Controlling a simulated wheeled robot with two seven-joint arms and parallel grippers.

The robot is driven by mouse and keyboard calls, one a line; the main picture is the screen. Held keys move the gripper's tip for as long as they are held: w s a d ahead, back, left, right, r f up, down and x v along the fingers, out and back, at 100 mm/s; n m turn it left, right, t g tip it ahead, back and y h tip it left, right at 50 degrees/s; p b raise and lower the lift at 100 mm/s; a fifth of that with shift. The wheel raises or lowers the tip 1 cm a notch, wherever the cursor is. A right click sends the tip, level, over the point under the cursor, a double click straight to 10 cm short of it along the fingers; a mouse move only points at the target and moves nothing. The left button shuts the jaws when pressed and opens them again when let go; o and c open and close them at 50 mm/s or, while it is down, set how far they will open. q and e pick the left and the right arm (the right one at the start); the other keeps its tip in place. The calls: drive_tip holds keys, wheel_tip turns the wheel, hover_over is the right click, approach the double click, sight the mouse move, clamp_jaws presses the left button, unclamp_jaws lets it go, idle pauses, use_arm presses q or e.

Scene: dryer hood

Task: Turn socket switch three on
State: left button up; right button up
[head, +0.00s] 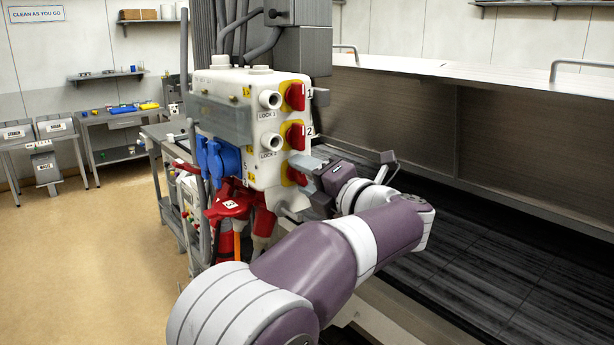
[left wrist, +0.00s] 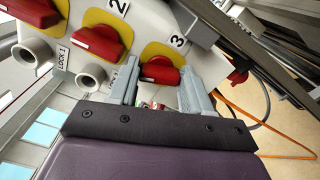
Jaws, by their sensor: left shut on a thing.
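The white socket box (head: 262,120) hangs on a column and carries red rotary switches on yellow plates. Switch three (head: 296,175) is the lowest; in the head view my gripper partly covers it. In the left wrist view switch three (left wrist: 160,73), with the label 3 beside it, lies between my fingertips. My left gripper (head: 305,161) comes to the box from the right and is shut on the red handle. Its two grey fingers (left wrist: 158,80) stand on either side of the handle. My right gripper is in neither view.
Switch two (head: 296,136) and switch one (head: 295,96) sit above switch three. Lock sockets (head: 270,142) protrude on the box beside them. Blue sockets (head: 222,160) and red plugs (head: 232,205) are on the left and below. A long metal bench (head: 480,80) stands at the right.

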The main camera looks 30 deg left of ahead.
use_arm(q)
drive_tip(key=shift+m+p, duration=0.5)
drive_tip(key=shift+m, duration=1.5)
drive_tip(key=o, duration=1.1)
drive_tip(key=shift+c, duration=0.2)
